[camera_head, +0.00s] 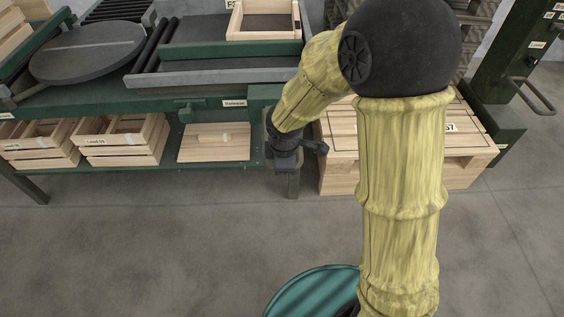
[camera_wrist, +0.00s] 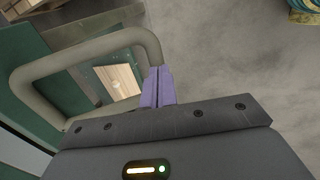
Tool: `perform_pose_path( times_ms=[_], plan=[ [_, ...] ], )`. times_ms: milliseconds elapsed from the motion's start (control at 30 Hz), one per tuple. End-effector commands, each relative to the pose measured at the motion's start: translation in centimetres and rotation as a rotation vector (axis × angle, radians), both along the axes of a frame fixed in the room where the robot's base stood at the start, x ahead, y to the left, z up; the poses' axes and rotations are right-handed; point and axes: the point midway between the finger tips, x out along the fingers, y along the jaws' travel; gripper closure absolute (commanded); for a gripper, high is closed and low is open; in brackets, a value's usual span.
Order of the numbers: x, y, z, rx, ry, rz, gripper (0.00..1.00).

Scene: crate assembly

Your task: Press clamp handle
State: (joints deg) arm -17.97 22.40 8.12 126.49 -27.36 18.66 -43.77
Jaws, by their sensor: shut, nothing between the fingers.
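The clamp handle (camera_wrist: 85,48) is a beige-grey bent bar forming a loop against a green panel in the wrist view. My gripper (camera_wrist: 158,86) has purple fingers closed together with nothing between them. The fingers are right at the bar's right-hand bend; I cannot tell whether they touch it. In the head view my dark gripper body (camera_head: 284,150) points down at the right end of the green workbench, and my yellow-sleeved arm hides part of this area. I cannot make out the clamp handle clearly in the head view.
The green workbench (camera_head: 215,95) carries rollers and a round dark turntable (camera_head: 88,52). Wooden crates (camera_head: 125,140) sit on its lower shelf. A large wooden crate (camera_head: 338,165) stands right of my gripper. A green post with a bent handle (camera_head: 533,95) is farther right.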

Motion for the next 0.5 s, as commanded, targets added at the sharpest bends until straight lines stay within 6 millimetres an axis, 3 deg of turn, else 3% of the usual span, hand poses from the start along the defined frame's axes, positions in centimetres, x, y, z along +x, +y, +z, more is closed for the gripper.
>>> perform_pose_path(
  times_ms=[33, 267, 500],
  plan=[
    [-0.3, -0.4, -0.8, -0.007, 0.016, -0.007, 1.00],
    [-0.3, -0.5, -0.9, -0.009, 0.018, -0.009, 1.00],
    [-0.6, -0.6, 0.2, -0.010, 0.017, -0.011, 1.00]
  ],
)
